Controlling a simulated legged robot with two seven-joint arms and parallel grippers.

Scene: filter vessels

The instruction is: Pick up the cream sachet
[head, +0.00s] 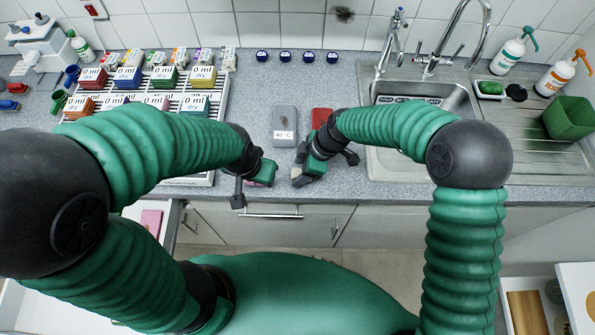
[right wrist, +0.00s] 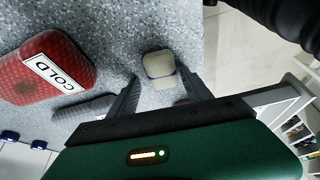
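The cream sachet (right wrist: 159,65) shows in the right wrist view as a small pale block with rounded corners and a dark bluish edge. It lies on the speckled grey worktop near the counter's edge. My right gripper (right wrist: 161,80) is open, with one fingertip on each side of the sachet. No clear contact shows. In the head view my right gripper (head: 301,172) is over the front of the worktop, and I cannot make out the sachet there. My left gripper (head: 252,186) hangs at the counter's front edge to its left; its fingers are too unclear to judge.
A red pad marked COLD (right wrist: 45,68) and a grey pad marked 40 °C (head: 285,122) lie close by. A rack with several labelled boxes (head: 128,78) is at left. The sink (head: 380,160) is at right. Several blue caps (head: 285,56) line the back.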

